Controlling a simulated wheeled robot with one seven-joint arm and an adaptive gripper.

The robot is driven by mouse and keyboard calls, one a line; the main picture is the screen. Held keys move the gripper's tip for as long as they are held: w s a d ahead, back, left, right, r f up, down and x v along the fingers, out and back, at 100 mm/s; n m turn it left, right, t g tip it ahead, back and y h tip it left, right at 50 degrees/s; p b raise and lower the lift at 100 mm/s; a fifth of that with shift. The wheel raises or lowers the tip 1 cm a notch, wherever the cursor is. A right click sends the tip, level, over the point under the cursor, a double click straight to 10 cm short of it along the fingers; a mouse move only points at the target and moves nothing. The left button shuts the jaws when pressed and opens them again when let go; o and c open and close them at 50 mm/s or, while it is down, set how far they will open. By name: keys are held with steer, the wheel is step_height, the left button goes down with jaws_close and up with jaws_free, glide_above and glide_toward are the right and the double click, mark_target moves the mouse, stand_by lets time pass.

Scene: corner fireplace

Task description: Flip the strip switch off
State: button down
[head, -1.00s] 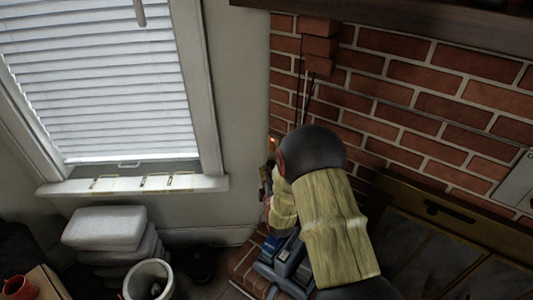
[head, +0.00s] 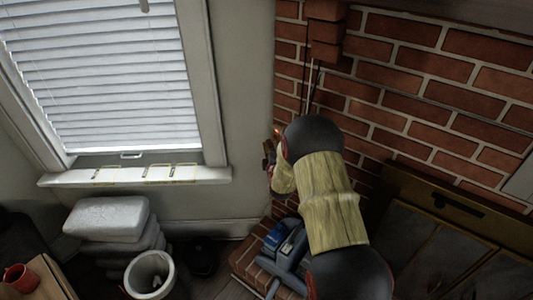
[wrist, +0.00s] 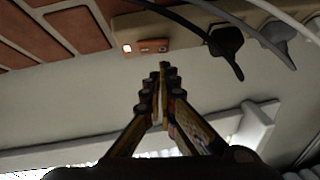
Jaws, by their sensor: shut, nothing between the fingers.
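The power strip (wrist: 180,35) is a tan bar across the top of the wrist view. A black plug (wrist: 226,45) and a grey plug (wrist: 276,35) sit in the strip to the right. My gripper (wrist: 164,68) is shut and empty, its tips just below the strip in the picture, with no clear contact. In the head view my gripper (head: 267,152) is beside the brick corner, partly hidden by my arm; a faint orange-brown patch (head: 277,131) shows above it.
The brick wall (head: 430,90) stands right of my arm. The window sill (head: 135,176) is to the left. Stacked white blocks (head: 107,222), a white bucket (head: 149,272) and a blue-grey object (head: 285,240) are below. Cords run from the plugs in the wrist view.

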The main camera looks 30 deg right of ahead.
steer(key=shift+w+d+f, duration=0.1)
steer(key=shift+w+d, duration=0.2)
steer(key=shift+d, duration=0.4)
steer(key=shift+f+b, duration=0.1)
steer(key=shift+b, duration=0.2)
